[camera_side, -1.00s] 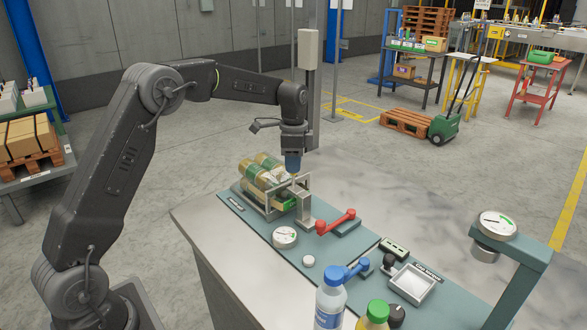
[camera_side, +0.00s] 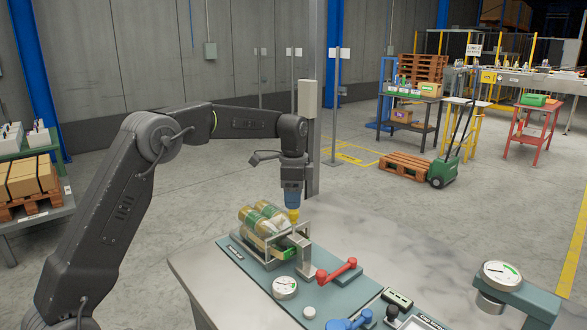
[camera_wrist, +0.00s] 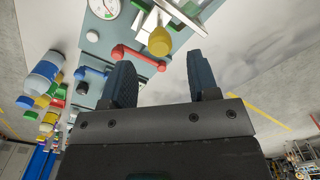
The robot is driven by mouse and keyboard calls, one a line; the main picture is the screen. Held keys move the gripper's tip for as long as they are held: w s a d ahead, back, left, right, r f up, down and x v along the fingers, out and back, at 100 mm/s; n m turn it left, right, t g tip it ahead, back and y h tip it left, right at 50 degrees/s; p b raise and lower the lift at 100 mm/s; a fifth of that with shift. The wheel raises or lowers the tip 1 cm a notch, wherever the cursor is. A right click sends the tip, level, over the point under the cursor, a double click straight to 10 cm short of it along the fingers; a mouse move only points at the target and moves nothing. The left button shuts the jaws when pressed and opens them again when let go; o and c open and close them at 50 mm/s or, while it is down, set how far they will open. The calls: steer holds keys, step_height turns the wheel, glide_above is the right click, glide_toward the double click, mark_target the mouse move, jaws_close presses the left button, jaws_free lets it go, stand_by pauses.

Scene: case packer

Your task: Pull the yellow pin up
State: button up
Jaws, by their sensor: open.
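The yellow pin (camera_side: 293,215) stands upright at the clamp fixture, with its knob just below my fingertips in the side view. In the wrist view the yellow knob (camera_wrist: 159,41) lies beyond the fingertips, roughly between the two fingers. My gripper (camera_side: 292,204) points straight down over it. In the wrist view my gripper (camera_wrist: 163,72) has its two dark blue fingers apart with nothing between them. The pin's lower shaft is mostly hidden, so I cannot tell how far it sits in its hole.
Green-and-tan packs (camera_side: 262,217) lie in a metal frame beside the pin. A red lever (camera_side: 337,270), a dial gauge (camera_side: 284,287) and a blue lever (camera_side: 350,322) stand nearby on the teal panel. Bottles (camera_wrist: 45,72) show in the wrist view. The grey table's back right is clear.

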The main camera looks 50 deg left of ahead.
step_height(320, 180, up, 10)
stand_by(0.3)
stand_by(0.3)
steer(key=s+d+r+n+t, duration=0.2)
steer(key=s+d, duration=0.2)
steer(key=s, duration=0.4)
steer(key=s+d+r+n+t, duration=0.1)
steer(key=s+d+r+n, duration=0.15)
steer(key=s+d, duration=0.4)
steer(key=s+d+f+n+t, duration=0.1)
steer(key=s+f+n, duration=0.1)
steer(key=s+f, duration=0.3)
steer(key=s+d+f+n+t, duration=0.1)
steer(key=s+f, duration=0.4)
steer(key=s, duration=0.7)
steer(key=shift+d+n+t, duration=0.2)
steer(key=shift+n+t, duration=0.1)
steer(key=shift+n, duration=0.45)
